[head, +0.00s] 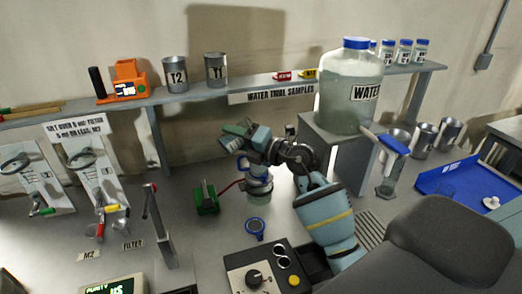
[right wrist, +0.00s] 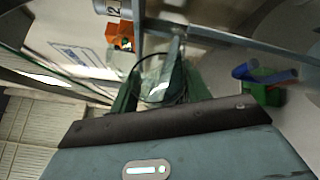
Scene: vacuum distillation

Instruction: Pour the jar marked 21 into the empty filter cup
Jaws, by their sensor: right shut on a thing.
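In the right wrist view clear glass (right wrist: 165,82) shows between the green fingers (right wrist: 160,92). My left gripper is out of view.
A green device (head: 206,199) with a red lead stands just left of the jar. A metal post (head: 158,225) rises between it and the cups. A large water jug (head: 350,90) stands on a stand behind right. A control box (head: 265,272) sits in front.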

